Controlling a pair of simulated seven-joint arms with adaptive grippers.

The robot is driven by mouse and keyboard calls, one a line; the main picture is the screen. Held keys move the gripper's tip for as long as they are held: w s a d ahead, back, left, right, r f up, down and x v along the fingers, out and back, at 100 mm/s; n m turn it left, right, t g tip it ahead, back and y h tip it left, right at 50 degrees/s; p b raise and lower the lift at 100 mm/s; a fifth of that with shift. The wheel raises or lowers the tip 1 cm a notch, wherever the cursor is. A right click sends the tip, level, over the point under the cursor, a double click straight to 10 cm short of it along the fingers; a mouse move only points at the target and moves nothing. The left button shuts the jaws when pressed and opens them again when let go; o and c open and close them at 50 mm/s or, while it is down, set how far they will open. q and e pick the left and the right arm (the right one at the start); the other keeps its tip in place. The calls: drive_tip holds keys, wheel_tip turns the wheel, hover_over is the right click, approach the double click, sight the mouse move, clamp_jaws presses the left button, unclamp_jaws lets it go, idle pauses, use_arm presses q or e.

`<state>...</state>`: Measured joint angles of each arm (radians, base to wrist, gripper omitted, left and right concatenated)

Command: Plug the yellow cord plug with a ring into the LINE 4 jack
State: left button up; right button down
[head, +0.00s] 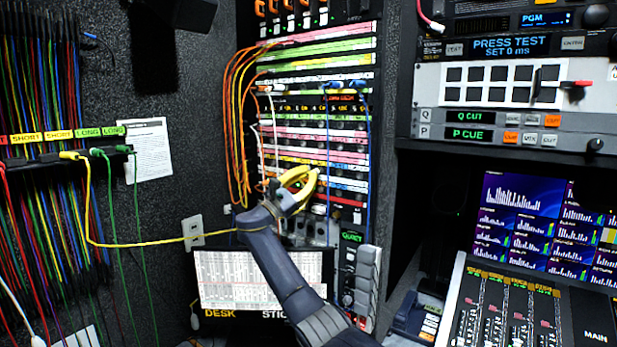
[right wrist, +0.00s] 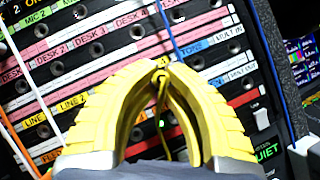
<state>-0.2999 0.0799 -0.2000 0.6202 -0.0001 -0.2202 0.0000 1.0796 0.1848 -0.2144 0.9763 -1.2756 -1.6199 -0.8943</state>
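My right gripper (head: 315,173) is in front of the jack panel (head: 345,125), with its yellow fingers closed together at the tips. In the right wrist view, the fingertips (right wrist: 160,73) pinch a small yellow plug (right wrist: 161,86), and a thin cord end hangs below it between the fingers. The yellow cord (head: 150,243) runs from a yellow plug in the left rack to my right forearm, then passes out of sight. LINE labels (right wrist: 70,103) show on yellow strips left of the fingers. I cannot make out the LINE 4 jack; the fingers cover part of those rows. My left gripper is not in view.
Blue cords (head: 328,150) and white cords (head: 262,135) hang across the panel near the gripper. Orange cords (head: 232,120) loop at its left edge. A hanging cord rack (head: 60,160) stands left. A screen and mixing desk (head: 510,310) stand right.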

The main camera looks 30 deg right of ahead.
drive_tip(key=shift+w+d, duration=0.2)
drive_tip(key=shift+d, duration=0.35)
drive_tip(key=c, duration=1.4)
unclamp_jaws()
drive_tip(key=shift+c, duration=0.2)
drive_tip(key=shift+a+f, duration=0.1)
drive_tip(key=v, duration=1.1)
drive_tip(key=shift+a, duration=0.35)
drive_tip(key=shift+f, duration=0.25)
